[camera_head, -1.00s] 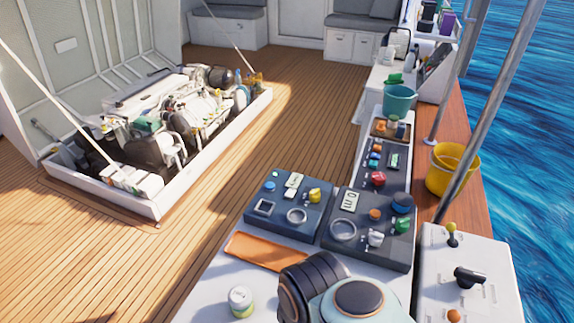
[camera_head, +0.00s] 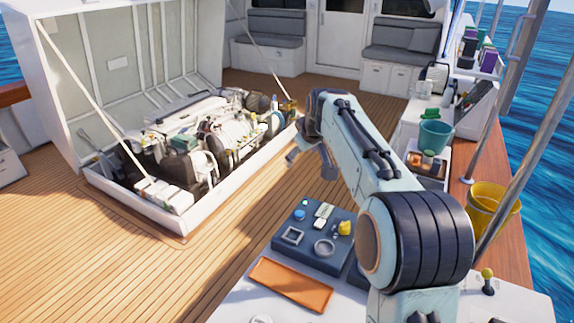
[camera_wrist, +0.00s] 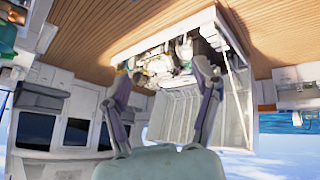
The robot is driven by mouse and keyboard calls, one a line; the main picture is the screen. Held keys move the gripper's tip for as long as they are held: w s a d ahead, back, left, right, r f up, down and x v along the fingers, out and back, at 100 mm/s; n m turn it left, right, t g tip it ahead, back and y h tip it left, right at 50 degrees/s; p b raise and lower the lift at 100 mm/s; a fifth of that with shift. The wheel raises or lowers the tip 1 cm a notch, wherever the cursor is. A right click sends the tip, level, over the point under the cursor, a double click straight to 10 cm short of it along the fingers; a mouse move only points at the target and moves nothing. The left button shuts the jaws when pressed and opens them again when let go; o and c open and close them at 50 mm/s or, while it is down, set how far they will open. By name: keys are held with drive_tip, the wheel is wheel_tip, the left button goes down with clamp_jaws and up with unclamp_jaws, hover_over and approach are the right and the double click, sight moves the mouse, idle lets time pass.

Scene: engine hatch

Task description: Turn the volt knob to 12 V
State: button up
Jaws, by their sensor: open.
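My gripper (camera_head: 308,160) hangs from the bent arm, in front of the engine hatch in the head view and well away from the control panels. In the wrist view my gripper (camera_wrist: 163,74) has its two fingers wide apart with nothing between them. A dark control panel (camera_head: 290,262) on the white counter carries a yellow knob (camera_head: 345,228), a blue button (camera_head: 300,215) and small pale labels. I cannot tell which knob is the volt knob. My arm hides most of the panels farther right, and no voltage marking is legible.
The open engine hatch (camera_head: 95,75) stands at the left over the engine. An orange tray (camera_head: 290,285) lies before the panel. A teal bucket (camera_head: 436,136) and a yellow bucket (camera_head: 492,208) stand at the right, beside a slanted metal pole (camera_head: 520,130). The deck is clear.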

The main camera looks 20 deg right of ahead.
drive_tip(key=w+d+f+m, duration=0.2)
drive_tip(key=w+d+f, duration=0.2)
drive_tip(key=d+f, duration=0.6)
drive_tip(key=m+g, duration=0.2)
drive_tip(key=g, duration=0.1)
hover_over(346, 224)
drive_tip(key=s, duration=0.2)
drive_tip(key=shift+y, duration=0.3)
wheel_tip(346, 224, down, 14)
drive_tip(key=shift+s+r, duration=0.15)
drive_tip(key=shift+r, duration=0.05)
drive_tip(key=x, duration=0.5)
drive_tip(key=shift+r, duration=0.1)
drive_tip(key=shift+w+f, duration=0.3)
drive_tip(key=shift+f, duration=0.25)
drive_tip(key=c, duration=1.1)
